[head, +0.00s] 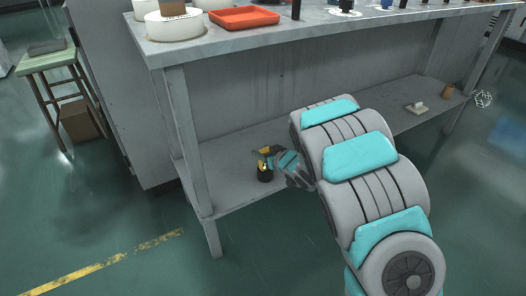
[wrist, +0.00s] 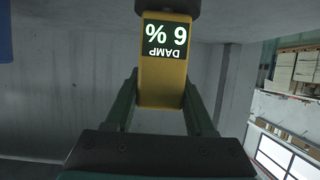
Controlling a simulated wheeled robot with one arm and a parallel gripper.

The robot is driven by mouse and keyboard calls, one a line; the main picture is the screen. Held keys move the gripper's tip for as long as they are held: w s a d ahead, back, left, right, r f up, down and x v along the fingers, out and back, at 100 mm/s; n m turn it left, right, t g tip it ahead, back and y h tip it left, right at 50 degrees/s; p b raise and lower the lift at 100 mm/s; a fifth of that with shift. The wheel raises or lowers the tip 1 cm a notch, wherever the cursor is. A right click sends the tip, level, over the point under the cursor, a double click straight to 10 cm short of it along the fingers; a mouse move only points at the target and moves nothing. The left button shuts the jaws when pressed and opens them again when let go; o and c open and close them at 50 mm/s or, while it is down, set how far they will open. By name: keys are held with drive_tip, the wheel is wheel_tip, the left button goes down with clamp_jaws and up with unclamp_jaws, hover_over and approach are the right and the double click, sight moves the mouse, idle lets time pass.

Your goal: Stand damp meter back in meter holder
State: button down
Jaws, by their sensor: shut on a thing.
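The damp meter (wrist: 162,82) is a yellow block with a dark label reading "DAMP 6 %", upside down in the wrist view. My gripper (wrist: 162,98) is shut on it, one dark finger on each side. The meter holder (head: 265,175) is a small black cup on the bench's lower shelf in the head view. A bit of the yellow meter (head: 264,165) shows right at the holder's top, below my gripper (head: 266,153). In the wrist view the dark holder (wrist: 168,7) meets the meter's far end. How deep the meter sits in it is hidden.
The lower shelf (head: 228,168) is bare around the holder, with the worktop above it and a bench leg (head: 188,140) to the left. A small pale block (head: 417,108) and a brown cup (head: 447,90) stand far right. A red tray (head: 244,17) is on top.

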unclamp_jaws()
idle(0.6)
wheel_tip(320, 180, up, 8)
drive_tip(key=p, duration=0.6)
idle(0.7)
